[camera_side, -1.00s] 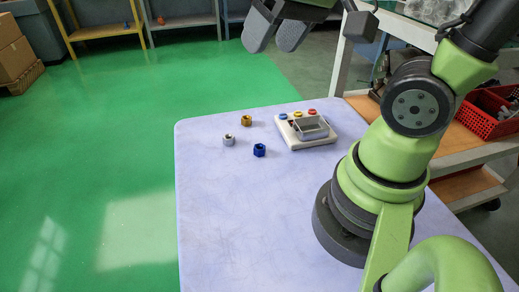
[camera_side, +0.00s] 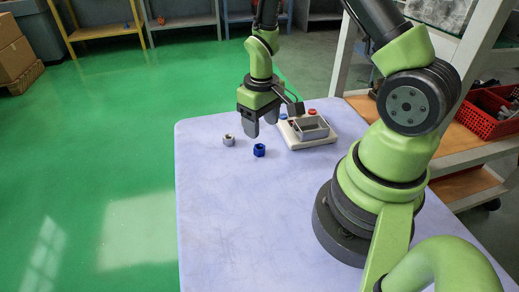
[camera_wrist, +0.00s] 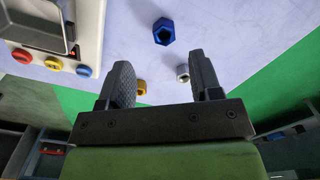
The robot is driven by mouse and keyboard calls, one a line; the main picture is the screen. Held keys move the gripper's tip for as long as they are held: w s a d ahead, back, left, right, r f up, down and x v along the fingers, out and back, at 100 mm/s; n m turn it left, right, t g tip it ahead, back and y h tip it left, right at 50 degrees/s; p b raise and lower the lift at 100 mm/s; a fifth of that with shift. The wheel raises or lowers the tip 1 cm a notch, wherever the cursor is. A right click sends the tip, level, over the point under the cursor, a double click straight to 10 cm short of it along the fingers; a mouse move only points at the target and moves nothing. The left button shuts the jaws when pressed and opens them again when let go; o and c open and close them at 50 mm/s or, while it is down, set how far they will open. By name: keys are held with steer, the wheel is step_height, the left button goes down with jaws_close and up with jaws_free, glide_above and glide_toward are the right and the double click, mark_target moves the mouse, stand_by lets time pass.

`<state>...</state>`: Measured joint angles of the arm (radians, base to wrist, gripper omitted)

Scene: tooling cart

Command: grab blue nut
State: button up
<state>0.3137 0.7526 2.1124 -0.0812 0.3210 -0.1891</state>
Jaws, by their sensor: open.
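The blue nut (camera_side: 259,150) lies on the pale table, and it also shows in the wrist view (camera_wrist: 163,31) near the top centre, beyond my fingertips. My gripper (camera_side: 262,127) hangs over the table, pointing down, above and behind the blue nut in the side view. In the wrist view my gripper (camera_wrist: 160,75) has its two fingers apart with nothing held between them. A silver nut (camera_side: 229,140) lies left of the blue nut. A gold nut (camera_wrist: 140,87) shows between the fingers in the wrist view and is hidden behind my gripper in the side view.
A white box (camera_side: 311,143) with a grey tray (camera_side: 310,128) and coloured round buttons stands right of the nuts, close to my gripper. The table (camera_side: 235,220) is bare in front of the nuts. A cart with a red basket (camera_side: 490,118) stands at the right.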

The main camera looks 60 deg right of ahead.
mark_target(260, 147)
steer(key=shift+a+f, duration=0.15)
steer(key=shift+f, duration=1.55)
steer(key=shift+a+f, duration=0.1)
steer(key=shift+f, duration=1.55)
steer(key=c, duration=1)
steer(key=shift+r, duration=0.1)
